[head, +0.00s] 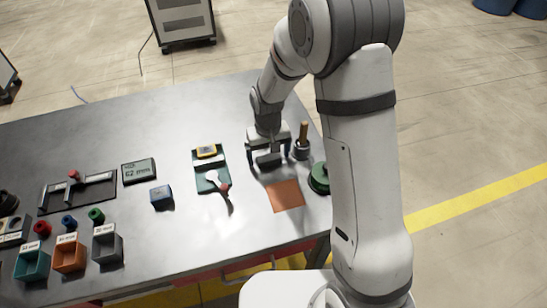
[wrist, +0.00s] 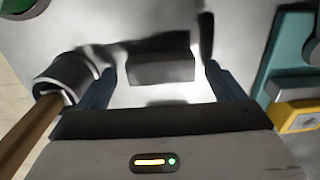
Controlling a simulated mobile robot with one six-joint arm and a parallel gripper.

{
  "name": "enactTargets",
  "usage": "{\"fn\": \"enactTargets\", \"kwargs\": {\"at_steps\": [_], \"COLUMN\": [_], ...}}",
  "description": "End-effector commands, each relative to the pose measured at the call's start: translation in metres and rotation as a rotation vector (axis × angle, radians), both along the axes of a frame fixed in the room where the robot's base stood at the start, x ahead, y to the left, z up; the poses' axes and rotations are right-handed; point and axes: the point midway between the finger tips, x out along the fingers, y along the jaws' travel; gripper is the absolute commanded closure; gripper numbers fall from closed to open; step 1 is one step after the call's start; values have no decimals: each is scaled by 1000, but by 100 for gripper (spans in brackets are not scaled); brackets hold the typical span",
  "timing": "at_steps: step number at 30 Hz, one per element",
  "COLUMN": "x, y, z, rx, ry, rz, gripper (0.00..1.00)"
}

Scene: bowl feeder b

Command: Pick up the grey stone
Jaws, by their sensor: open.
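The grey stone, a dark grey rectangular block (head: 268,161), lies on the metal table, partly hidden below my gripper. In the wrist view the block (wrist: 160,67) lies crosswise ahead of my open fingers, between their lines, with white table showing on both sides. My gripper (head: 266,152) points down close above the table at the block. In the wrist view my gripper (wrist: 160,76) has its two blue fingers wide apart, with nothing held. Whether the fingertips are level with the block is hard to tell.
A holder with a wooden-handled tool (head: 302,146) stands close to the right of my gripper. A teal tray (head: 207,184) with a yellow gauge is on the left. An orange mat (head: 285,194) and a green round object (head: 319,178) are nearer the front. Coloured bins (head: 69,257) stand far left.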

Motion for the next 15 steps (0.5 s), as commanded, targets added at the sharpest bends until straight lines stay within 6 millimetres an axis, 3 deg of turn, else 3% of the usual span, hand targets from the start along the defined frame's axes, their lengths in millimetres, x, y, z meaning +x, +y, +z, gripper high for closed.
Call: {"fn": "enactTargets", "kwargs": {"at_steps": [7,15], "x": [0,0], "y": [0,1], "z": [-2,-2], "rx": [0,0], "ry": [-1,-1], "rz": [0,1], "gripper": [11,33]}}
